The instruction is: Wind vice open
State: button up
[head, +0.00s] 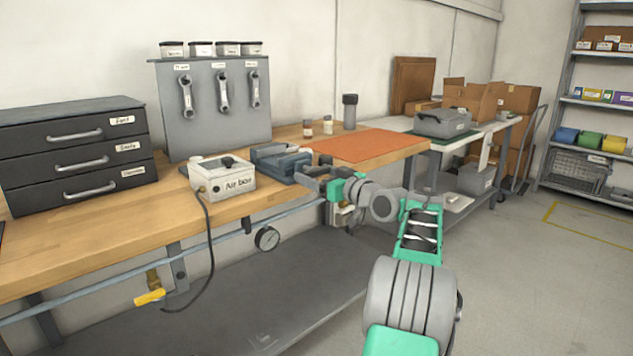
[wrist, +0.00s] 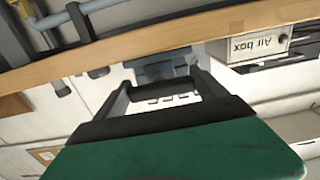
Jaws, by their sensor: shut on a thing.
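The blue-grey vice (head: 281,162) is fixed at the front edge of the wooden bench, right of the Air box. My gripper (head: 318,182) is at the vice's front right, at the bench edge. It is shut on the vice handle, which is mostly hidden by the fingers in the head view. How far apart the vice jaws stand cannot be made out.
The Air box (head: 222,180) stands close to the vice's left, its cable hanging down. An orange mat (head: 370,146) lies to the right. A pressure gauge (head: 267,238) and pipe run below the bench edge, above a grey lower shelf (head: 250,310). Open floor lies at right.

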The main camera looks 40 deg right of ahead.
dwell(0.5)
jog(key=o, duration=1.3)
jog(key=shift+s, duration=0.1)
jog(key=s+p, duration=0.1)
jog(key=s, duration=0.6)
jog(key=shift+s, duration=0.3)
jog(key=shift+d, duration=0.1)
